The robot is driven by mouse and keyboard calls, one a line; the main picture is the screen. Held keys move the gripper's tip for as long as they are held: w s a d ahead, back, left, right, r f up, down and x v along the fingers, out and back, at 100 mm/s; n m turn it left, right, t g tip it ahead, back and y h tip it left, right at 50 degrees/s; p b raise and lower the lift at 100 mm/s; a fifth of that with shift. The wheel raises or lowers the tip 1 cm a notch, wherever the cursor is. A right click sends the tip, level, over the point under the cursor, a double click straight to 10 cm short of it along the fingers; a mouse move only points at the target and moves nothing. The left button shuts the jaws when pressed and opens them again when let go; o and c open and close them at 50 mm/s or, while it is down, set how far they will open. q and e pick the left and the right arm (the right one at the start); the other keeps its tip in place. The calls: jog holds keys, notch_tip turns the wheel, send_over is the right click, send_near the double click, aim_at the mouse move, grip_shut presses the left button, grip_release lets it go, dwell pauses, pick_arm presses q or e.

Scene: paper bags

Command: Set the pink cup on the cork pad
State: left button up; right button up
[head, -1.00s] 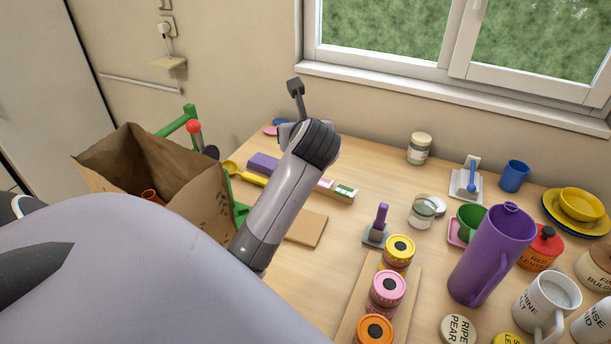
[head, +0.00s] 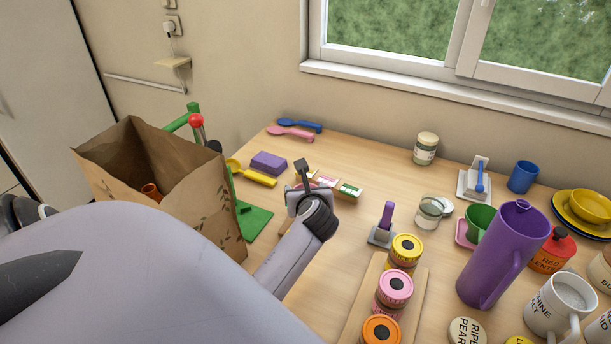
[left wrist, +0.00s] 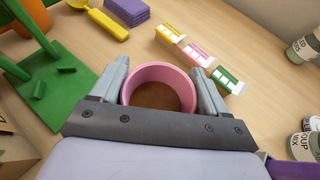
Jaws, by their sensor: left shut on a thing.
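The pink cup (left wrist: 160,71) is between the two fingers of my left gripper (left wrist: 161,80) in the left wrist view, which is shut on it. I look down into its round opening; the inside is brown at the bottom, and I cannot tell if that is its contents or its floor. In the head view my left gripper (head: 309,186) is low over the middle of the table, and it mostly hides the cup. The cork pad is hidden behind my left arm and gripper, so I cannot tell whether the cup touches it. My right gripper is not in view.
A paper bag (head: 205,195) stands at left beside a green stand (head: 255,222). Behind the gripper are a purple block (head: 269,162) and small colored boxes (head: 349,191). At right are stacked jars (head: 395,287) on a board and a tall purple jug (head: 497,265).

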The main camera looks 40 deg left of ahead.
pick_arm(q)
notch_tip(320, 180, down, 2)
jog(key=shift+f, duration=0.1)
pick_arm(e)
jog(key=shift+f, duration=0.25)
pick_arm(q)
jog(key=o, duration=1.1)
jog(key=shift+o, duration=0.2)
jog(key=shift+r, duration=0.2)
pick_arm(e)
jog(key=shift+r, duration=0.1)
